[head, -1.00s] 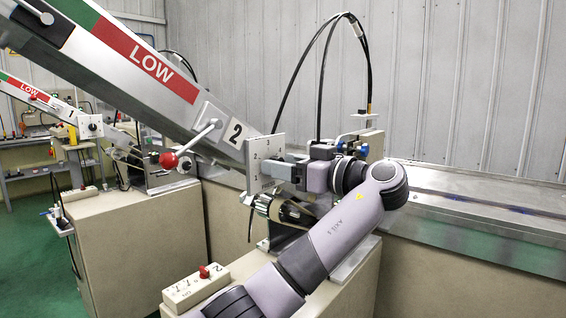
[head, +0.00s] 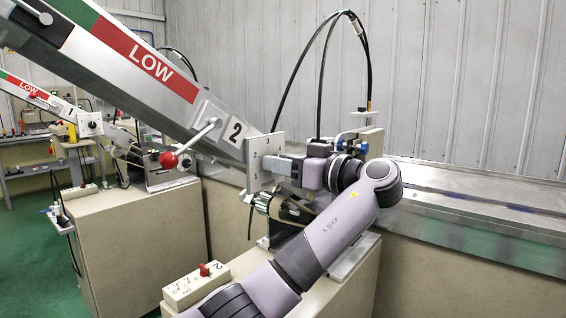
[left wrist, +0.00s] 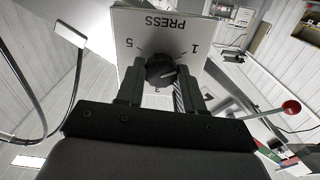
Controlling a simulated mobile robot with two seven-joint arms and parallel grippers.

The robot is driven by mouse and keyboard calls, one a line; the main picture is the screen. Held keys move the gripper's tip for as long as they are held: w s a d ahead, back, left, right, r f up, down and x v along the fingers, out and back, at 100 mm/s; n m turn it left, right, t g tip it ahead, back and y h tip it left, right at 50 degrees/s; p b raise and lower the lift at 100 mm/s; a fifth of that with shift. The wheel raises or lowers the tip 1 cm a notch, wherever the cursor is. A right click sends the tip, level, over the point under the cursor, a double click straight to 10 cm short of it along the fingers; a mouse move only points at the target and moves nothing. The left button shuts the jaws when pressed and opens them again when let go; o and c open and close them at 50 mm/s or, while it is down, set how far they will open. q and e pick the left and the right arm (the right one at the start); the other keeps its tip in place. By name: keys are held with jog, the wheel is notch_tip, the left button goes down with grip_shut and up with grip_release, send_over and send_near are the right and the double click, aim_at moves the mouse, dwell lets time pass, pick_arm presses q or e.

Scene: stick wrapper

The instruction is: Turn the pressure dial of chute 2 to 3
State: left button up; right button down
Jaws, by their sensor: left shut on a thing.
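In the left wrist view the plate (left wrist: 185,38) appears upside down, with "PRESS", 1 and 5 readable. A black dial knob (left wrist: 160,66) sits at its middle; a small numeral below it is partly hidden. A short pale mark shows on the knob's lower right, but its exact setting is unclear. My left gripper (head: 284,166) is at the plate, its fingers (left wrist: 159,76) shut on the knob from both sides. My right gripper is not in view.
The slanted chute 2 (head: 120,65) with a LOW band rises left of the dial. A red-knobbed lever (head: 169,159) sticks out beside it. A switch box (head: 190,287) stands on the cabinet in front. A metal ledge (head: 480,205) runs right; chute 1 is farther left.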

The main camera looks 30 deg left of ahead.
pick_arm(q)
jog(key=m+p, duration=0.3)
jog(key=m, duration=0.4)
jog(key=m+p, duration=0.3)
jog(key=m, duration=0.5)
jog(key=m+p, duration=0.4)
jog(key=m, duration=0.3)
jog(key=shift+w+f+m, duration=0.15)
jog(key=shift+f+m, duration=0.15)
jog(key=shift+m, duration=0.1)
dwell(0.3)
jog(key=o, duration=1)
jog(key=shift+d, duration=0.1)
